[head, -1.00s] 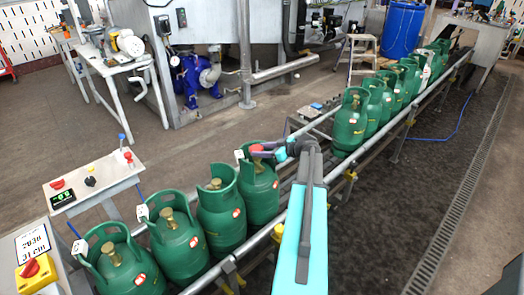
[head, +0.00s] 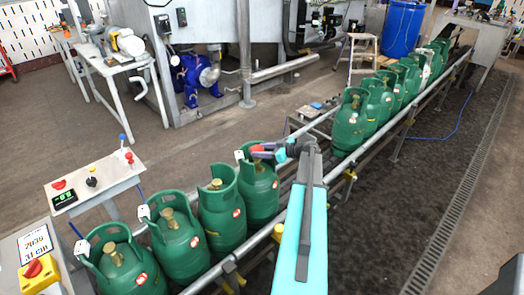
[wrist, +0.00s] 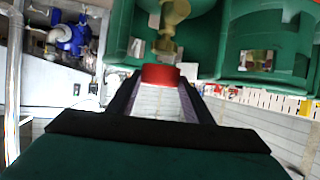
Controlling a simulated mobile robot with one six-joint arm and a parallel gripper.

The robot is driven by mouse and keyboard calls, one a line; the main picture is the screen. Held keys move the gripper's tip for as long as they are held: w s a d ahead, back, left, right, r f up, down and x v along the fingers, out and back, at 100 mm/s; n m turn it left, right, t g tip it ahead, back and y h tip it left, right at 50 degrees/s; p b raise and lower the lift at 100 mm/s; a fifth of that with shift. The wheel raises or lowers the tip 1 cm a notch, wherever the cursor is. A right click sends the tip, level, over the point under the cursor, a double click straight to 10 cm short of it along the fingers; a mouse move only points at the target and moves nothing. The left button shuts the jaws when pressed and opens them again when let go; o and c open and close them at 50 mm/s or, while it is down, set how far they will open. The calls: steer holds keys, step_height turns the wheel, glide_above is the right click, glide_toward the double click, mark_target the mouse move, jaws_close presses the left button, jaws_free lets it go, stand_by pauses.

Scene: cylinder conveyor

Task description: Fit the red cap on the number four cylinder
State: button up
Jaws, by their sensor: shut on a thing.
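The red cap (head: 257,149) is held between the fingertips of my gripper (head: 263,153), which is shut on it. It also shows in the wrist view (wrist: 160,74) between the two dark fingers. The cap is at the collar of the fourth green cylinder (head: 258,190), counted from the near left end of the row. In the wrist view a brass valve (wrist: 170,22) stands just beyond the cap, inside a green collar. I cannot tell whether cap and valve touch. The number tags are too small to read, and this cylinder's valve is hidden in the head view.
Three more green cylinders stand near left on the conveyor, and several stand farther up it beyond a gap. The conveyor rail (head: 262,240) runs beside them. A control panel (head: 95,183) with buttons and a display stands at left.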

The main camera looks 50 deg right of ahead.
steer(key=shift+f, duration=1.25)
stand_by(0.6)
steer(key=o, duration=1.1)
steer(key=shift+f, duration=0.1)
steer(key=shift+s+d, duration=0.15)
steer(key=shift+s, duration=0.35)
steer(key=b+v, duration=0.3)
steer(key=v, duration=1)
steer(key=shift+w+r, duration=0.15)
steer(key=shift+r, duration=0.15)
